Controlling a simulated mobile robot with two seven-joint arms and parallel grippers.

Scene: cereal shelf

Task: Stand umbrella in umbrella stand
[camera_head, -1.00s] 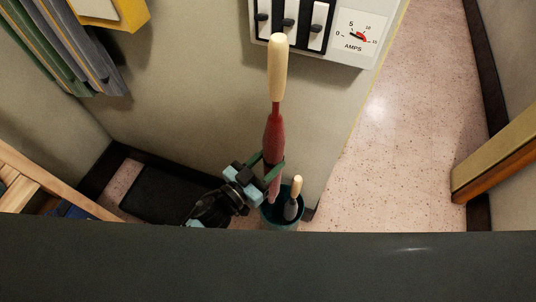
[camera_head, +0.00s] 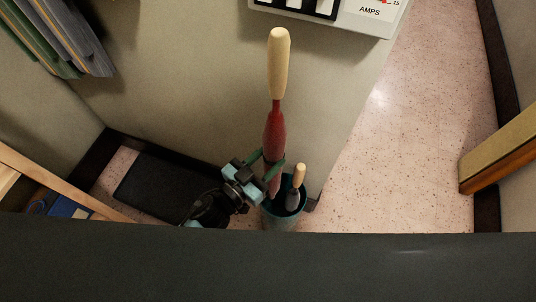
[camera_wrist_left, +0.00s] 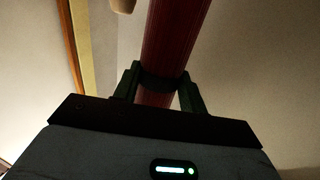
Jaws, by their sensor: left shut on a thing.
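A red umbrella (camera_head: 274,132) with a pale wooden handle stands nearly upright, handle up, in the head view. My left gripper (camera_head: 268,166) is shut on its red folded canopy, below the handle. The wrist view also shows the red canopy (camera_wrist_left: 174,40) between the fingers of my left gripper (camera_wrist_left: 160,84). The teal umbrella stand (camera_head: 284,218) is on the floor just below the gripper. A grey umbrella with a pale handle (camera_head: 298,178) is in it. The red umbrella's lower end overlaps the stand's opening in the picture; its tip is hidden. My right gripper is not in view.
A wall (camera_head: 200,90) stands behind the stand, with a meter panel (camera_head: 345,12) at the top. A dark mat (camera_head: 160,192) lies left of the stand. A wooden frame (camera_head: 60,185) is at the left. Speckled floor (camera_head: 400,140) is open at right.

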